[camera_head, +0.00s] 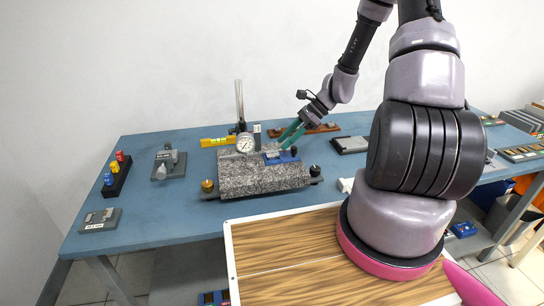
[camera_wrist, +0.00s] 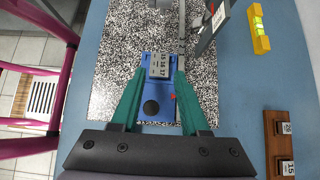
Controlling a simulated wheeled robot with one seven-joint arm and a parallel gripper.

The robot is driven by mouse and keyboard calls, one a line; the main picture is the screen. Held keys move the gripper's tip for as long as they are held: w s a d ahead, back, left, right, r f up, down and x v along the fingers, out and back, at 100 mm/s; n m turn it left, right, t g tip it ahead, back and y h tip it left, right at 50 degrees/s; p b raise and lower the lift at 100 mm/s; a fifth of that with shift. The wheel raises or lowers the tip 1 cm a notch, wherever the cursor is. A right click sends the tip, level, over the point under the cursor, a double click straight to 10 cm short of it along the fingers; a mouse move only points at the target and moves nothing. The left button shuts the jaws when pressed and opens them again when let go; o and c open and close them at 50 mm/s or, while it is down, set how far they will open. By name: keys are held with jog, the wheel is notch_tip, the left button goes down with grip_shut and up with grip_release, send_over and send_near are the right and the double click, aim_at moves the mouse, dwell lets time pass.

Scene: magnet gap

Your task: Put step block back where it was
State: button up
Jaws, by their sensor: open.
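A small grey step block (camera_wrist: 158,66) with printed numbers sits at the far end of a blue block (camera_wrist: 158,88) on a speckled granite plate (camera_wrist: 118,55). In the head view the blue block (camera_head: 283,157) lies on the granite plate (camera_head: 262,180), with the grey step block (camera_head: 272,148) beside the dial gauge (camera_head: 246,143). My gripper (camera_wrist: 161,70) is open, its teal fingers along both sides of the blue block. The fingertips flank the step block; whether they touch it I cannot tell. In the head view my gripper (camera_head: 285,143) reaches down from the upper right.
The gauge stand (camera_head: 239,105) rises close to my fingers. A yellow level (camera_head: 217,141) lies behind the plate. A wooden rack (camera_wrist: 283,145) with grey labelled blocks is at the right in the wrist view.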

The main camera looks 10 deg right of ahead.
aim_at(272, 154)
jog(key=x, duration=0.4)
jog(key=shift+a+f, duration=0.15)
jog(key=shift+f, duration=0.25)
grip_shut()
jog(key=shift+r, duration=0.2)
